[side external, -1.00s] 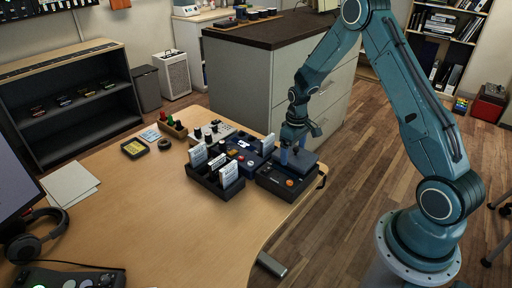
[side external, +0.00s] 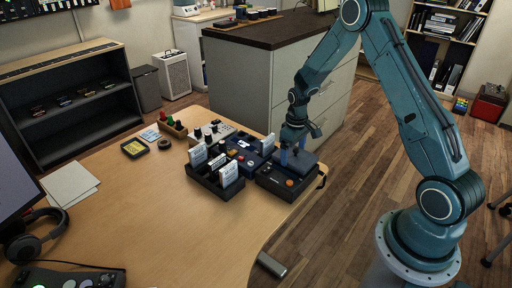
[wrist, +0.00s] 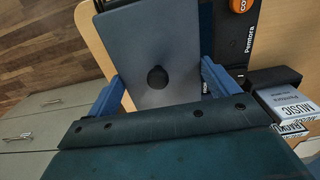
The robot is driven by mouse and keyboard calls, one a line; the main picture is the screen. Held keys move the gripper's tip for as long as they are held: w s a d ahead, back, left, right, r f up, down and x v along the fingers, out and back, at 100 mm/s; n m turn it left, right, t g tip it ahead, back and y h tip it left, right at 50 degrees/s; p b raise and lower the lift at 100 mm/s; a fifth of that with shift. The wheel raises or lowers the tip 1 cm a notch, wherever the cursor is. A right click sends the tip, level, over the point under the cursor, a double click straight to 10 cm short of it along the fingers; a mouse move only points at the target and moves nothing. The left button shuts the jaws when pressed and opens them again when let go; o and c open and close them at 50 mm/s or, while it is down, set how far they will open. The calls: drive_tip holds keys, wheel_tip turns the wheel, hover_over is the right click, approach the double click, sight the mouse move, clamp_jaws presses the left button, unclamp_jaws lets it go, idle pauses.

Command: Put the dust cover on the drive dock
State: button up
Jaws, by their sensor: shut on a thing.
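The dust cover (side external: 307,164) is a flat grey lid. In the wrist view the dust cover (wrist: 150,40) has a round black knob in its middle. My gripper (side external: 292,162) is shut on the cover, and its blue fingers also show in the wrist view (wrist: 163,82) on either side of the knob. The cover lies over the dock's far part. I cannot tell whether it rests on it. In the wrist view the dock (wrist: 236,45) shows beside the cover.
A black tray (side external: 207,181) with upright white cases stands left of the dock. A dark blue unit (side external: 239,149) and a white knobbed box (side external: 211,133) sit behind. The desk (side external: 160,215) is clear at its front middle. A grey cabinet (side external: 245,85) stands beyond the desk.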

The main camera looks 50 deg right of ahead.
drive_tip(key=shift+f, duration=0.4)
drive_tip(key=o, duration=0.7)
drive_tip(key=shift+r, duration=0.1)
drive_tip(key=shift+r, duration=5.4)
drive_tip(key=shift+r, duration=0.1)
